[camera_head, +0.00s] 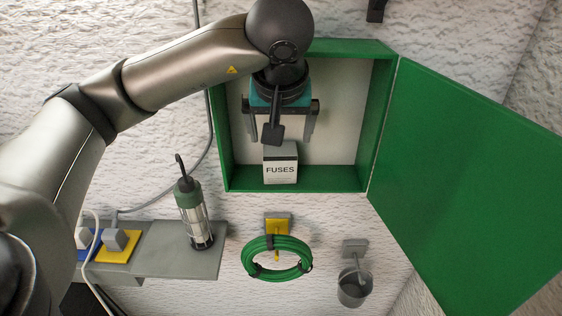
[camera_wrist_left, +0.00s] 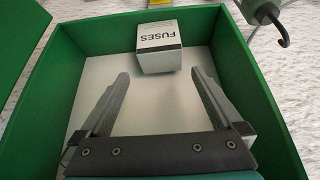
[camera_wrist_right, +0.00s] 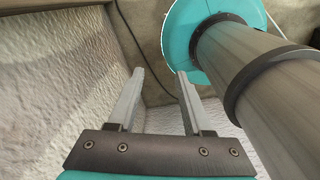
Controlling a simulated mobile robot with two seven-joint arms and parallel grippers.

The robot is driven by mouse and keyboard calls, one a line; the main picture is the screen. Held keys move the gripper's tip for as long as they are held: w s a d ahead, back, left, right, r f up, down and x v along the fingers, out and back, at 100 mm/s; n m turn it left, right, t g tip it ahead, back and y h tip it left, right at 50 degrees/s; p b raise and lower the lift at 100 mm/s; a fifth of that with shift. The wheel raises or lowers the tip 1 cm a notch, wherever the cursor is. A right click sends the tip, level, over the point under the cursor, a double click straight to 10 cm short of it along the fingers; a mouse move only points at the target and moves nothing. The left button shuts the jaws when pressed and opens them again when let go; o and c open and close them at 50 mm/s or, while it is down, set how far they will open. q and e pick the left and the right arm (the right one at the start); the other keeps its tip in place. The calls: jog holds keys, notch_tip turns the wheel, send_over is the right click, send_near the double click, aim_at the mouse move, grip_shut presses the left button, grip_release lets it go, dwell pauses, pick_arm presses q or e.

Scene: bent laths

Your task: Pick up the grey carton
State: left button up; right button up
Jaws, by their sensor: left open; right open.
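The grey carton (camera_head: 281,168), a small pale box with FUSES printed on it, stands on the floor of the open green wall cabinet (camera_head: 295,185). My left gripper (camera_head: 281,140) is inside the cabinet, open and empty, just above and around the line of the carton. In the left wrist view the carton (camera_wrist_left: 159,47) lies ahead of the spread fingertips (camera_wrist_left: 161,72), with its lettering upside down, and the fingers do not appear to touch it. My right gripper (camera_wrist_right: 158,75) shows only in its own wrist view, open and empty, near a pale rough wall.
The green cabinet door (camera_head: 465,190) stands open to the right. The cabinet's side walls are close to the left gripper.

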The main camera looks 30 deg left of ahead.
aim_at(280, 151)
pick_arm(q)
jog(key=x, duration=0.4)
jog(key=shift+w+a+f+p, duration=0.1)
jog(key=shift+w+f+p, duration=0.1)
jog(key=shift+f+p, duration=0.2)
jog(key=p+x, duration=0.1)
jog(key=x, duration=0.3)
jog(key=shift+a+f, duration=0.15)
jog(key=shift+f, duration=0.05)
jog(key=shift+w+f, duration=0.15)
jog(key=shift+f, duration=0.05)
jog(key=c, duration=1.2)
pick_arm(e)
jog(key=shift+w+d+r, duration=0.1)
jog(key=shift+w+r, duration=0.8)
jog(key=shift+r, duration=0.2)
pick_arm(q)
jog(key=shift+r, duration=0.1)
